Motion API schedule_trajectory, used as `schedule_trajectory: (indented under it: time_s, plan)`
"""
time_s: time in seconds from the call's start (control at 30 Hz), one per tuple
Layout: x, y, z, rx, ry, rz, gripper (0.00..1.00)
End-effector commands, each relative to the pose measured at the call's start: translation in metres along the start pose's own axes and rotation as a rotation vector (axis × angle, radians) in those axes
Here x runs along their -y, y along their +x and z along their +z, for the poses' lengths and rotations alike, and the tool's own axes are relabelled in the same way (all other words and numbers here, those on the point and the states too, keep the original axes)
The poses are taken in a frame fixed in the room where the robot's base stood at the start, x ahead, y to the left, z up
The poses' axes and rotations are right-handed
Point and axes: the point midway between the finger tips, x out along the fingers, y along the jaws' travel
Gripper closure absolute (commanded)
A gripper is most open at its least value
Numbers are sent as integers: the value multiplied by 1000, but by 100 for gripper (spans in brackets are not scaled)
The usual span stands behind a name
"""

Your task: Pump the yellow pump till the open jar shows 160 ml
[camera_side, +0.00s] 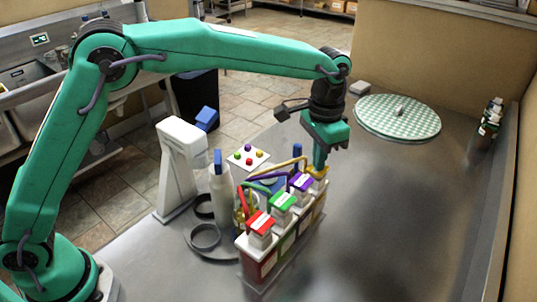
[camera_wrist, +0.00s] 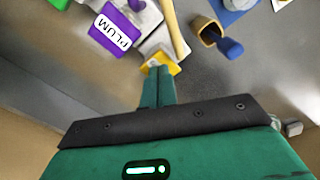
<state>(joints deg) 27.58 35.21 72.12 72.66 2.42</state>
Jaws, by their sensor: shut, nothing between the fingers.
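My gripper (camera_side: 319,163) is shut and points down, with its fingertips at the yellow pump top (camera_side: 317,172) at the far end of the pump row. In the wrist view, the shut fingers (camera_wrist: 158,77) reach the yellow pump top (camera_wrist: 157,63) and partly cover it; I cannot tell whether they press on it. A yellow spout (camera_side: 291,163) curves away from this pump toward the left.
Purple (camera_side: 301,181), green (camera_side: 283,201) and red (camera_side: 261,222) pumps stand in the same row. The purple one is labelled PLUM (camera_wrist: 115,27). A white bottle (camera_side: 221,190) and white stand (camera_side: 178,165) are left.

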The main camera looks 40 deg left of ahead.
Motion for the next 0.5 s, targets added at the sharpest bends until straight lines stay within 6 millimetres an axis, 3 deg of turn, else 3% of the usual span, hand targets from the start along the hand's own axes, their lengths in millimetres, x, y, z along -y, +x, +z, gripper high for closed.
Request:
schedule_trajectory:
  time_s: [0.5]
  plan:
    - [0,8,0,1,0,0,100]
